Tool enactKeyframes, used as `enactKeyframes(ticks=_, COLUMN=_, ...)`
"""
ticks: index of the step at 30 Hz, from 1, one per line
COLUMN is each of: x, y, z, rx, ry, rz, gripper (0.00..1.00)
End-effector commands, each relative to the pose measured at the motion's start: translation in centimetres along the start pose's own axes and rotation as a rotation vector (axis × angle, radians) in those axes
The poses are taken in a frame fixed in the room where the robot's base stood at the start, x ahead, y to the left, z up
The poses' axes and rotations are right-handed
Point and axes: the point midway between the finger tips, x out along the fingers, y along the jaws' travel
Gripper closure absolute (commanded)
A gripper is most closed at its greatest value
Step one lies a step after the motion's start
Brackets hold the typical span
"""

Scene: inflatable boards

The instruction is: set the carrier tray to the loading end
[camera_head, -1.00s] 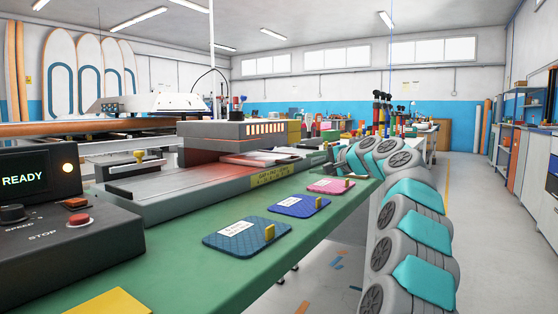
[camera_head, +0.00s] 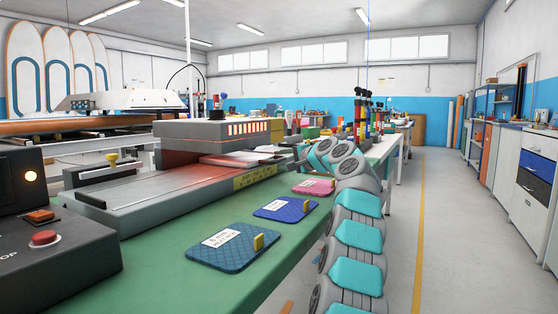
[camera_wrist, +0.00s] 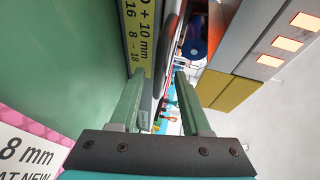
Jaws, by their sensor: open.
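The flat grey bed of the bench machine (camera_head: 140,205) runs along the green bench, under a housing (camera_head: 215,133) with lit orange windows. A pale flat piece, likely the carrier tray (camera_head: 243,160), lies at the housing's right end; its far part is hidden. My gripper (camera_wrist: 158,85) is open, its two green fingers apart. It is beside the bed's yellow number label (camera_wrist: 138,35). A dark, curved-edged strip shows beyond and between the fingers, perhaps the tray's edge; I cannot tell whether they touch it.
Blue, purple and pink labelled pads (camera_head: 235,248) with yellow tabs lie along the bench front. A control box with a red button (camera_head: 43,238) stands at left. The floor aisle at right is clear.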

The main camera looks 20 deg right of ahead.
Motion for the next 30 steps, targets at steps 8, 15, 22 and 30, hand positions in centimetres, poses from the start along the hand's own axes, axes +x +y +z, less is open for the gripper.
enactKeyframes(ticks=8, x=1.5, y=0.1, z=0.2, rx=0.001, ry=-0.004, rz=0.002, gripper=0.53)
enactKeyframes(ticks=15, x=1.6, y=0.1, z=0.2, rx=0.001, ry=-0.004, rz=0.001, gripper=0.53)
enactKeyframes(ticks=22, x=1.6, y=0.1, z=0.2, rx=0.001, ry=-0.004, rz=0.001, gripper=0.68)
enactKeyframes(ticks=30, x=1.6, y=0.1, z=0.2, rx=0.001, ry=-0.004, rz=0.001, gripper=0.98)
